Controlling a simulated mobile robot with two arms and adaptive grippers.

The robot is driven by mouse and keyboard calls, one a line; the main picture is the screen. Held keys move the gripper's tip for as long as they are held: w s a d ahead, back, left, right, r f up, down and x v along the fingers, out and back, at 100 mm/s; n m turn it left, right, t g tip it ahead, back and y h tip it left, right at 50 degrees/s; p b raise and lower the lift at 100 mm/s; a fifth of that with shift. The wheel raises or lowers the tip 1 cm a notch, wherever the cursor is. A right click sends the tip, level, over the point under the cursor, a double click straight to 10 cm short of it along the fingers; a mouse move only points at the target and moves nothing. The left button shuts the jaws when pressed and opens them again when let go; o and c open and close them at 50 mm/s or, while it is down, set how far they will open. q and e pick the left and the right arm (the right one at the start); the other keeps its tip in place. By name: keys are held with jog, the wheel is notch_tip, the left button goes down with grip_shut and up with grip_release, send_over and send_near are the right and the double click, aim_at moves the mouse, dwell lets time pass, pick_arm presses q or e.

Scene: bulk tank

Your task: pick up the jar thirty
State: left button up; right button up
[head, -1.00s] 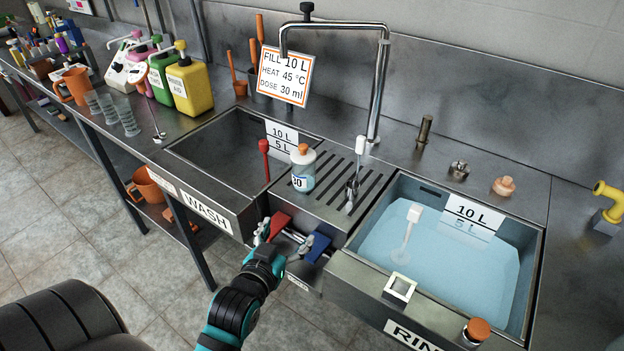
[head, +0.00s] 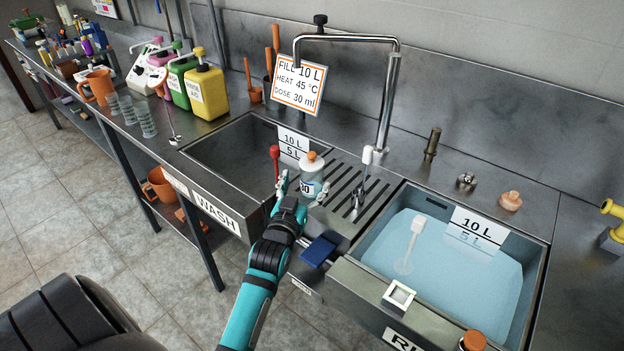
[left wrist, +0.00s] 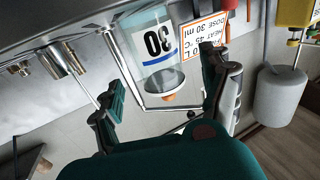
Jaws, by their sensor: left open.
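In the left wrist view the jar (left wrist: 155,48) appears upside down, ahead of and between the spread fingers of the gripper (left wrist: 160,95). I cannot tell whether a finger touches it. My right gripper is not in view.
A red-handled tool (head: 275,158) stands just left of the jar and a white-handled one (head: 367,158) to its right. The wash sink (head: 215,150) is left, the water-filled rinse sink (head: 540,265) right. The tap (head: 388,95) rises behind.

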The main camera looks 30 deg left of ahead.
aim_at(309, 178)
pick_arm(q)
jog(key=shift+p+x, duration=0.5)
jog(key=shift+x, duration=2.3)
jog(key=shift+d+r, duration=0.1)
jog(key=shift+d, duration=0.05)
jog(key=shift+s, duration=0.1)
jog(key=shift+c, duration=0.4)
jog(key=c, duration=1.1)
jog(key=shift+c, duration=0.8)
jog(key=shift+r, duration=0.1)
